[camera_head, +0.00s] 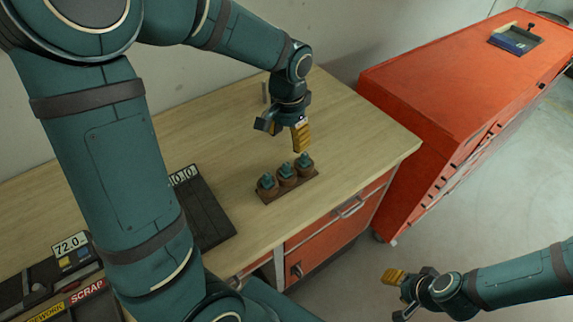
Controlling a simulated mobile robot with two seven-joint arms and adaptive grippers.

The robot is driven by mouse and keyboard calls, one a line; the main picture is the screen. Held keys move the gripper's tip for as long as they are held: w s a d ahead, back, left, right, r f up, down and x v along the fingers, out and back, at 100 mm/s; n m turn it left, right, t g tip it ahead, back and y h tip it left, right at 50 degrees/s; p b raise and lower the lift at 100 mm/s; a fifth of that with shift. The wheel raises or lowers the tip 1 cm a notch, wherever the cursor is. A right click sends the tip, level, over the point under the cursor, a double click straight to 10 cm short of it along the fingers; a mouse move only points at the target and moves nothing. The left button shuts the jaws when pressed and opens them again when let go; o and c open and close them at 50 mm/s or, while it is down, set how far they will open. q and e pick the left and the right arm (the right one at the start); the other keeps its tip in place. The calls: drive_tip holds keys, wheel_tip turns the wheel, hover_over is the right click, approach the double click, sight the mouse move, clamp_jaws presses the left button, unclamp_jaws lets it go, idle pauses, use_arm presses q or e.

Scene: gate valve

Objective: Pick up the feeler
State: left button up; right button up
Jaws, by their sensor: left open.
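I cannot clearly make out which thing is the feeler. My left gripper (282,131) is open and empty above the wooden bench (340,125), with its fingers pointing down and spread apart. A small grey upright piece (265,92) stands on the bench behind it, partly hidden by my arm. In front of the gripper, a brown block (288,187) bears a row of three round brown pieces with teal tops (286,172). My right gripper (398,296) is at the lower right, over the floor beside the bench, with its fingers apart and nothing between them.
A dark flat plate (208,215) with a number label lies left of the block. Trays with a SCRAP label (87,291) and a 72.0 sign (69,244) are at lower left. An orange cabinet (440,85) bears a small tray (515,40). The bench's right end is clear.

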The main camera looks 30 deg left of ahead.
sight(286, 164)
use_arm(q)
wheel_tip(286, 164, down, 7)
drive_tip(key=shift+r+b, duration=0.1)
drive_tip(key=shift+b, duration=0.2)
drive_tip(key=f, duration=0.5)
drive_tip(key=shift+w+a, duration=0.15)
drive_tip(key=shift+a, duration=0.15)
clamp_jaws()
